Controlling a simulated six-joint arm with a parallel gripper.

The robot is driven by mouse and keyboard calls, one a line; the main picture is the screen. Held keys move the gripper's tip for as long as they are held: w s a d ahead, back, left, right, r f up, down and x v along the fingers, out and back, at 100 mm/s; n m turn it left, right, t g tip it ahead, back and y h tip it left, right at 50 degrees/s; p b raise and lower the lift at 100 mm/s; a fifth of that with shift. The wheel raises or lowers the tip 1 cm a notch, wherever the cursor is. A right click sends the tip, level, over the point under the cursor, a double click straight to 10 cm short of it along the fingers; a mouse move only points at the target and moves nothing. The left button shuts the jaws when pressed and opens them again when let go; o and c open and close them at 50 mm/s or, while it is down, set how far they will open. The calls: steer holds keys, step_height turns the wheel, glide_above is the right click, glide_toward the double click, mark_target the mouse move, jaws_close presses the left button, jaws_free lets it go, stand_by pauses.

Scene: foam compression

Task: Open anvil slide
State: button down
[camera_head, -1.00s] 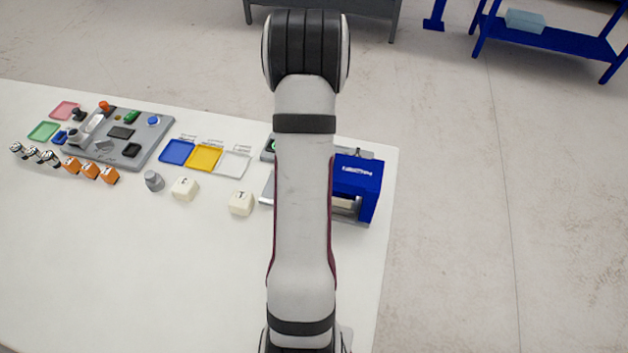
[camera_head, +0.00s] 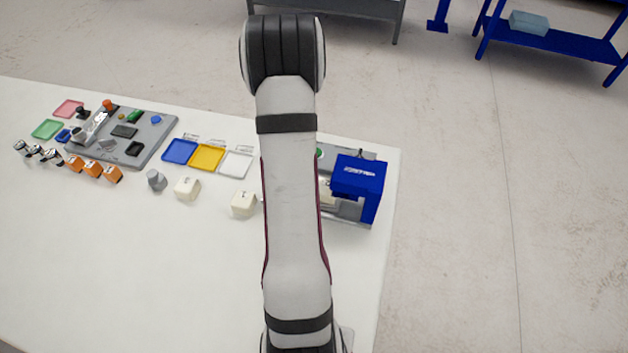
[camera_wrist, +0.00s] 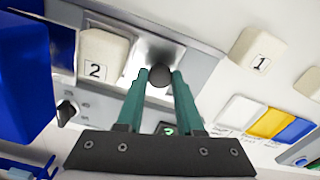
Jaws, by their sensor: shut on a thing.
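The anvil slide (camera_wrist: 180,52) is a shiny metal plate with a dark round knob (camera_wrist: 160,76). My gripper (camera_wrist: 159,78) has its two teal fingers shut on this knob in the wrist view. A cream block marked 2 (camera_wrist: 99,56) sits at the slide, between the knob and the blue press (camera_wrist: 22,75). In the head view, the blue press (camera_head: 359,178) stands near the right table edge. There my arm hides the knob and my gripper.
A cream block marked 1 (camera_wrist: 257,53) stands on the table beyond the slide. Blue (camera_head: 180,151), yellow (camera_head: 207,157) and white (camera_head: 237,164) trays lie left of my arm. A grey board (camera_head: 135,140) with small parts is farther left. The front table area is clear.

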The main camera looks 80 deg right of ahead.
steer(key=w, duration=0.5)
steer(key=c, duration=0.8)
jaws_free()
steer(key=shift+s, duration=0.1)
step_height(320, 180, up, 16)
steer(key=shift+f, duration=0.1)
